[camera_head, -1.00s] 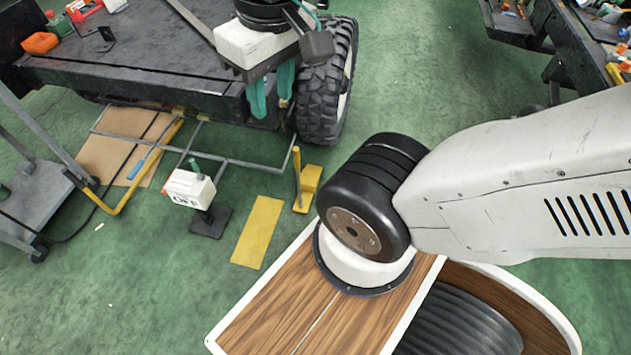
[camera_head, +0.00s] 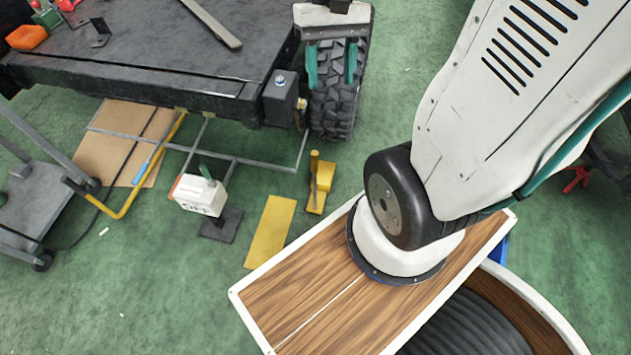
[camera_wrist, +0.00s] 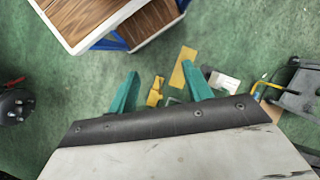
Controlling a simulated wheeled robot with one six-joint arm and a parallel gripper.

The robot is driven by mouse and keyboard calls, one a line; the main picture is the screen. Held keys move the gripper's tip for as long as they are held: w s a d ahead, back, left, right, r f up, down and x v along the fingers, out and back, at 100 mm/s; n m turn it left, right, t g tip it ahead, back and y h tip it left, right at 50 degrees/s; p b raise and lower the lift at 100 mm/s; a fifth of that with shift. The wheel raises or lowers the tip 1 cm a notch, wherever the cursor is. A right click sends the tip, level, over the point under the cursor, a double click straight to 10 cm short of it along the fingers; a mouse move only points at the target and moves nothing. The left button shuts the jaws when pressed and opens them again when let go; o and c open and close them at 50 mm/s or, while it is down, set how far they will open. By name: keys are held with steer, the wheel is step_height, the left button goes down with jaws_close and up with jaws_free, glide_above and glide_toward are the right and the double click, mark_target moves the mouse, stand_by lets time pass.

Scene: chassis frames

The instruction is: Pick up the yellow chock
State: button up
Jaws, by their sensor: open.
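The yellow chock (camera_head: 322,187) lies on the green floor below the big tyre in the head view, with a yellow upright handle on it. In the wrist view the chock (camera_wrist: 154,92) shows between my two teal fingers, nearer the left one. My gripper (camera_head: 331,64) appears at the top of the head view, in front of the tyre, its fingers apart and empty. The fingers also show in the wrist view (camera_wrist: 160,70). The chock looks well beyond the fingertips; the exact distance is hard to tell.
A flat yellow plate (camera_head: 270,232) lies left of the chock. A white box marked OFF (camera_head: 200,194) stands on a dark base beyond it. A black chassis (camera_head: 160,75) with a tyre (camera_head: 335,105) is behind. A grey-and-yellow tube frame (camera_head: 245,161) lies near.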

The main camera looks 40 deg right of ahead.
steer(key=w+d+f+m+g+y, duration=0.1)
steer(key=w+d+f+m+y, duration=0.1)
steer(key=w+f+y, duration=0.3)
steer(key=w+d+f+m, duration=0.2)
steer(key=d+f+m, duration=0.1)
steer(key=f, duration=0.4)
steer(key=m+t+y, duration=0.4)
steer(key=m+t, duration=1)
steer(key=m, duration=0.4)
glide_toward(315, 169)
steer(key=s+a, duration=0.1)
steer(key=a, duration=0.4)
steer(key=w+f, duration=0.1)
steer(key=w, duration=0.1)
steer(key=w+f+m+t+h, duration=0.1)
steer(key=w+f, duration=0.1)
steer(key=w, duration=0.1)
steer(key=w+a+f+t+h, duration=0.1)
steer(key=w, duration=0.1)
steer(key=shift+w+a+f, duration=0.1)
steer(key=shift+w+f, duration=0.3)
steer(key=shift+w+a+f, duration=0.1)
steer(key=shift+w+a, duration=0.15)
steer(key=shift+w, duration=0.05)
jaws_close()
